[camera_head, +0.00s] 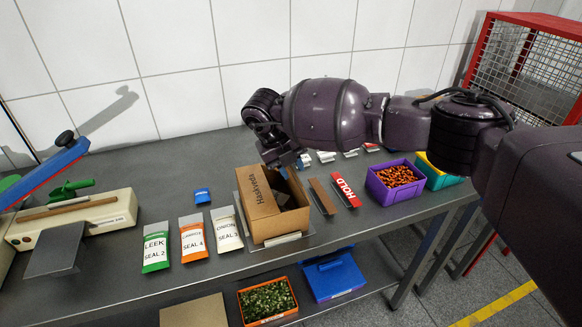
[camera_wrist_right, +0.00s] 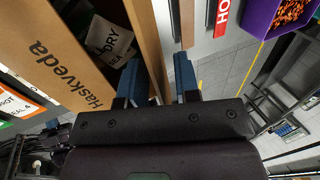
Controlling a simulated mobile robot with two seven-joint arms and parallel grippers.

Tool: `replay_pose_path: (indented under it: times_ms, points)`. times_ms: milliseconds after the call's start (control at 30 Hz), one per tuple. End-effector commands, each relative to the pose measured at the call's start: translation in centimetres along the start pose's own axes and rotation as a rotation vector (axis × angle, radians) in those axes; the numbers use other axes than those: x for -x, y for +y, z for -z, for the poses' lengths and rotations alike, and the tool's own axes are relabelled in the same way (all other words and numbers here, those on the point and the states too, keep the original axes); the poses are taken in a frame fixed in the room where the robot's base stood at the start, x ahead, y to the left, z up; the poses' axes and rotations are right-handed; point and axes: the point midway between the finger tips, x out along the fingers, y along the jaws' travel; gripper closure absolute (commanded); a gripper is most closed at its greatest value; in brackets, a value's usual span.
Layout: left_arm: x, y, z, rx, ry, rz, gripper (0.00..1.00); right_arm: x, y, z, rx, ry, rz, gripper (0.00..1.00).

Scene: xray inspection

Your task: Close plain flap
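An open cardboard box (camera_head: 268,228) marked "Haskveda" stands near the table's front edge. Its printed panel stands up on the left; a plain brown panel (camera_head: 297,187) rises at the back right, just below my right gripper (camera_head: 287,163). In the right wrist view, the printed panel (camera_wrist_right: 55,62) is at left, a pouch (camera_wrist_right: 110,38) lies inside the box, and a plain brown panel (camera_wrist_right: 147,40) runs beside the left blue finger. The two blue fingers (camera_wrist_right: 173,78) are apart, with no object clearly gripped between them. My left gripper is out of view.
Seed pouches (camera_head: 192,238) lie left of the box, beside a sealing machine (camera_head: 70,222). A red HOLD sign (camera_head: 346,191) and a purple bin (camera_head: 394,180) stand to the right. A lower shelf carries an orange bin (camera_head: 267,301) and a blue box (camera_head: 333,275).

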Motion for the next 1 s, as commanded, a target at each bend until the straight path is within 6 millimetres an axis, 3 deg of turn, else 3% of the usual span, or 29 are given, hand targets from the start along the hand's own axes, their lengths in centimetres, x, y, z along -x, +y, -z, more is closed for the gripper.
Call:
replay_pose_path:
  times_ms: [367, 567, 1000]
  points:
    - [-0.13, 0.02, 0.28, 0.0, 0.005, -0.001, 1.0, -0.36, -0.01, -0.01, 0.0, -0.001, -0.001, 0.72]
    - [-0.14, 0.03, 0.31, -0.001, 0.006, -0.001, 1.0, -0.35, 0.0, -0.01, 0.0, -0.001, -0.001, 1.0]
    - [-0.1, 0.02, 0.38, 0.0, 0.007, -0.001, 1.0, -0.29, 0.37, -0.01, 0.001, -0.002, 0.056, 1.0]
